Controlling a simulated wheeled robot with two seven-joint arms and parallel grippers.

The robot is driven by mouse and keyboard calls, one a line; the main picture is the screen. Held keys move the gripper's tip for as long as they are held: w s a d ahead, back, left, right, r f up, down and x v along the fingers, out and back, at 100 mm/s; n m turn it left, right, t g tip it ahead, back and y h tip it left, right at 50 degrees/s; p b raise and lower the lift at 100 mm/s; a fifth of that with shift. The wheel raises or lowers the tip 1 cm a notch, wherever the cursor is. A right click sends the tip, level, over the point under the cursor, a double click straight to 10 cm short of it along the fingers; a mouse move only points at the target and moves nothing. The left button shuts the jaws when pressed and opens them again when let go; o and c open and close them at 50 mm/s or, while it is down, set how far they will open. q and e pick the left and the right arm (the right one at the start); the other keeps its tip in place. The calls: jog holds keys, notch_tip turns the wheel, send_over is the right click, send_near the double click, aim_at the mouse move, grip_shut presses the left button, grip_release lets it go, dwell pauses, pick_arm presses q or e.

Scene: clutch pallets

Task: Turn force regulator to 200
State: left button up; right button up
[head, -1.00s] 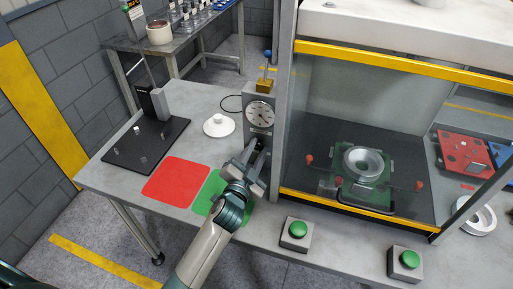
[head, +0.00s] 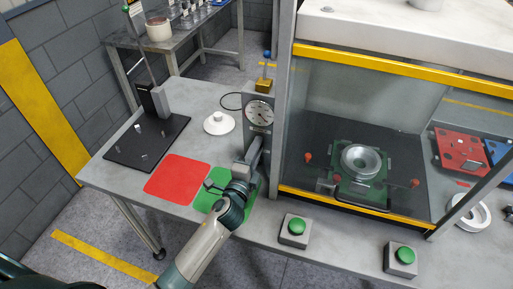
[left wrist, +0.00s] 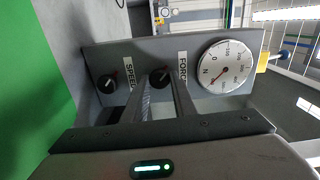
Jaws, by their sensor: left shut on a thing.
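The force regulator is a small black knob (left wrist: 160,77) beside the FORCE label (left wrist: 182,70) on a grey control box, in the left wrist view. My left gripper (left wrist: 162,88) is shut on this knob, one finger on each side. In the head view the left gripper (head: 254,152) reaches the front of the grey box (head: 250,135), hiding the knob. The gauge also shows in the head view (head: 260,113). My right gripper is not in view.
A second black knob (left wrist: 106,83) sits by the SPEED label (left wrist: 130,72). A red mat (head: 177,178) and a green mat (head: 207,200) lie left of the box. The glazed press enclosure (head: 360,90) stands close on the right. Green buttons (head: 297,227) are in front.

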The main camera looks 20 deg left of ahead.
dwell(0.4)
pick_arm(q)
jog(key=o, duration=1)
jog(key=s+b, duration=0.1)
jog(key=s, duration=0.4)
jog(key=s+b, duration=0.2)
jog(key=s, duration=0.4)
jog(key=s+b, duration=0.2)
jog(key=s, duration=0.4)
jog(key=shift+s+a, duration=0.2)
jog(key=shift+a, duration=0.05)
jog(key=shift+f, duration=0.1)
